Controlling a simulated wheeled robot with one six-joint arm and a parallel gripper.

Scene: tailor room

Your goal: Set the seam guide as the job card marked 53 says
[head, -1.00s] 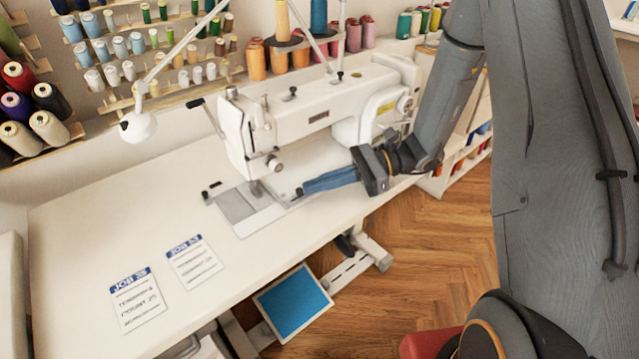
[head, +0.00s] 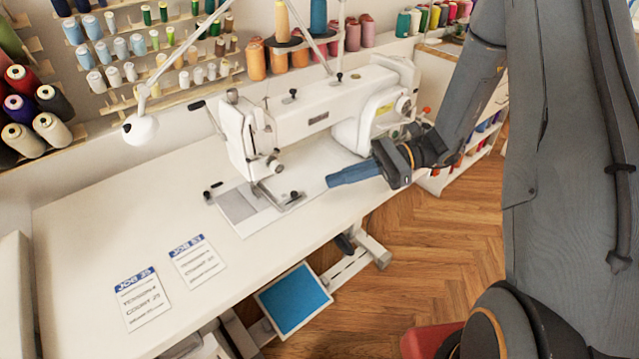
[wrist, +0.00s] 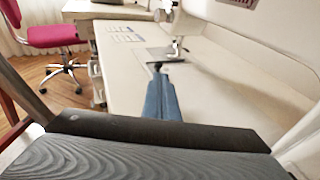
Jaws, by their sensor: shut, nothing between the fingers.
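My gripper (head: 329,182) has blue fingers, which are shut and empty. It is over the table, to the right of the seam guide, with a gap between the fingertips and the guide. The seam guide seems to be the small metal piece with a black knob (head: 293,197) beside the needle plate. In the wrist view the blue fingers (wrist: 162,85) point towards a dark piece by the needle area. The right card (head: 197,261) seems headed JOB 53; its lines are too small to read. The left card (head: 142,298) seems headed JOB 35.
The white sewing machine (head: 320,112) stands behind my gripper on the white table (head: 90,235). A black-knobbed lever (head: 212,191) is left of the plate. A lamp (head: 140,129) hangs at the left. A blue pedal (head: 293,298) is below the table. The table's front left is otherwise clear.

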